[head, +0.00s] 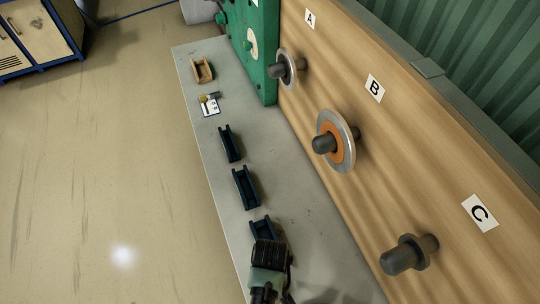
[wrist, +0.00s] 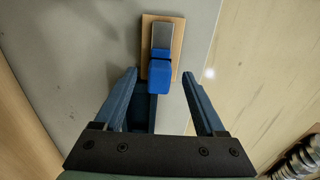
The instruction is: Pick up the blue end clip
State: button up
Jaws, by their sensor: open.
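The blue end clip (wrist: 159,77) shows in the wrist view, with a bright blue body and a grey plate at its upper end. It lies over a tan pad (wrist: 178,33) on the grey surface. My gripper (wrist: 160,73) is open, with one finger to the left of the clip and one to the right. Neither finger visibly touches it. In the head view my gripper (head: 269,262) is at the bottom, over the near end of the bench. The clip cannot be made out there.
On the grey bench (head: 212,112) stand several dark blue holders (head: 245,188), a tan tray (head: 203,70) and a white card (head: 210,105). The wooden panel (head: 400,150) on the right carries pegs A, B and C (head: 402,259). B holds an orange ring (head: 340,130). Floor lies open on the left.

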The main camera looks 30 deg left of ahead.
jog(key=shift+f, duration=1.3)
grip_shut()
